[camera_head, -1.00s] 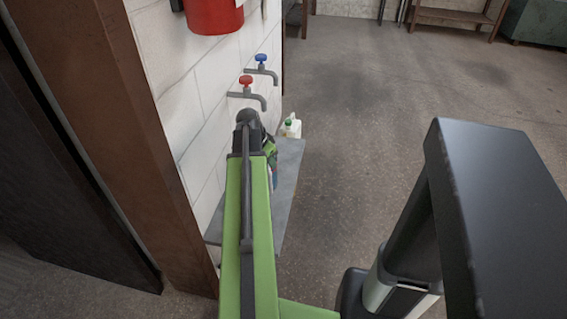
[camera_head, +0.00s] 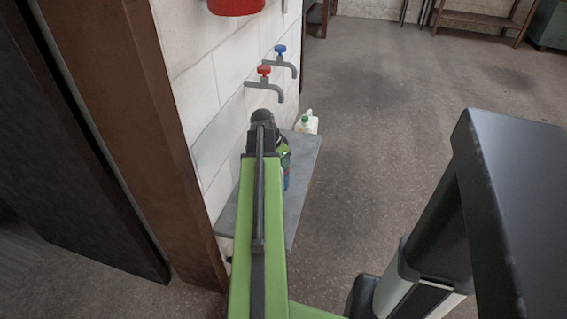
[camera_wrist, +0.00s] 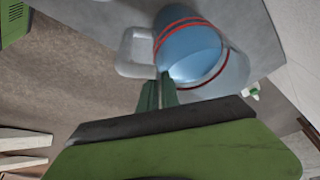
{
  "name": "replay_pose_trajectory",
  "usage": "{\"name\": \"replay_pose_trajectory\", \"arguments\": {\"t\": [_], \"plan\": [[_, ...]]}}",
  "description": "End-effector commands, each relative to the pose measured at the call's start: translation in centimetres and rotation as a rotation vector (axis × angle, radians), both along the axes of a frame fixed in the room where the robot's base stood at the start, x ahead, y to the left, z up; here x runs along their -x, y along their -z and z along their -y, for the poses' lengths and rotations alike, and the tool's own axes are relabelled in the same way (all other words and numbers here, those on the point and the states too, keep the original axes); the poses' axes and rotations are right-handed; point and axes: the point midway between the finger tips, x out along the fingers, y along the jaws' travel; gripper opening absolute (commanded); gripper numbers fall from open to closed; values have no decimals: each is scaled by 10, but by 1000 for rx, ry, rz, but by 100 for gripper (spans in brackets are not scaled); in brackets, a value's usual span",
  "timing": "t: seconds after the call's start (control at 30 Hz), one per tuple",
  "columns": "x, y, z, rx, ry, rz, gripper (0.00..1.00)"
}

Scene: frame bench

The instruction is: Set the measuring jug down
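The measuring jug (camera_wrist: 205,55) fills the upper middle of the wrist view. It is clear, with red bands, blue inside and a white handle (camera_wrist: 134,52). My gripper (camera_wrist: 160,88) has its green fingers close together at the jug's rim by the handle, and appears shut on the jug; the exact contact is partly hidden. A grey shelf (camera_head: 304,180) juts from the wall in the head view, and its grey surface (camera_wrist: 268,40) shows behind the jug. I cannot tell whether the jug touches it.
A red-handled tap (camera_head: 265,72) and a blue-handled tap (camera_head: 281,52) stick out above the shelf. A brown post (camera_head: 135,140) stands left.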

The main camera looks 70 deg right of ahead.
Motion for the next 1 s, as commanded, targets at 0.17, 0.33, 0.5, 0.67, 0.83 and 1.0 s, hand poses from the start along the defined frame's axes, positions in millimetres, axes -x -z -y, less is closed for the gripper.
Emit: {"name": "replay_pose_trajectory", "arguments": {"t": [0.17, 0.33, 0.5, 0.67, 0.83, 1.0], "plan": [[0, 0, 0, -1, 1, 1, 28], [0, 0, 0, 0, 1, 0, 28], [1, -3, 0, 0, 1, 0, 28], [-2, -20, -4, 0, 1, 0, 28], [-7, -53, -13, 0, 0, 0, 28], [-14, -91, -25, -1, 1, 1, 28]]}}
